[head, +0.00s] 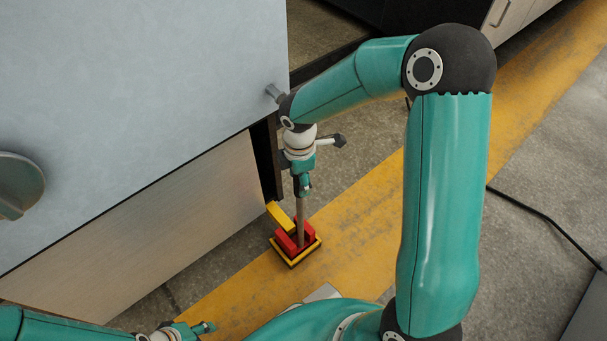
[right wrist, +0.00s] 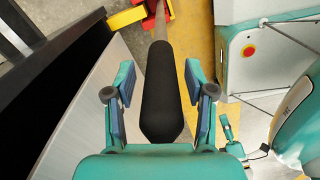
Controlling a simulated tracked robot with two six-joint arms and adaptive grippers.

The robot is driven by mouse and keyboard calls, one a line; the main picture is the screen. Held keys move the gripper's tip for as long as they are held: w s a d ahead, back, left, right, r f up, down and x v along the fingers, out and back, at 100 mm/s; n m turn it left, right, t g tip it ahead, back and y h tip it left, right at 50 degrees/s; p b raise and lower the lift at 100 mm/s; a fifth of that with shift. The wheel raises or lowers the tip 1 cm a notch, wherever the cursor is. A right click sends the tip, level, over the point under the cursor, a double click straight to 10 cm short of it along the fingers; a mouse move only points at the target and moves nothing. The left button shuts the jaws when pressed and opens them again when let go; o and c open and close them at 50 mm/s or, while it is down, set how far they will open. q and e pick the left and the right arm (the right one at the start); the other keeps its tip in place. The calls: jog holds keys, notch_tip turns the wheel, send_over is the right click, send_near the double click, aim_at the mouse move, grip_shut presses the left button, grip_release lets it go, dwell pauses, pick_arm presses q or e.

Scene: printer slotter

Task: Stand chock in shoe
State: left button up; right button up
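The chock is a slim pole with a brown shaft (head: 300,215) and a thick black grip (right wrist: 163,90). It stands about upright, with its lower end in the red shoe (head: 284,243) on the floor. The shoe shows partly at the top of the right wrist view (right wrist: 148,6). My right gripper (head: 303,185) is above the shoe at the pole's upper part. Its fingers (right wrist: 163,92) lie either side of the black grip, with slim gaps showing. My left gripper (head: 200,328) is low in the head view, away from the pole; its finger opening is unclear.
The shoe has a yellow-edged base (head: 311,252) and a yellow bar (head: 279,214) beside the pole. A large pale cabinet panel (head: 150,90) stands close on the left. A yellow floor stripe (head: 355,235) and open floor lie right. A black cable (head: 530,210) crosses the floor.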

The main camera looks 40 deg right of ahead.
grip_shut()
jog(key=c, duration=0.5)
grip_release()
jog(key=shift+c, duration=1.3)
jog(key=o, duration=0.4)
jog(key=shift+w+r, duration=0.15)
jog(key=shift+r, duration=0.05)
jog(key=shift+c, duration=0.2)
grip_shut()
jog(key=shift+f, duration=0.1)
jog(key=shift+s, duration=0.2)
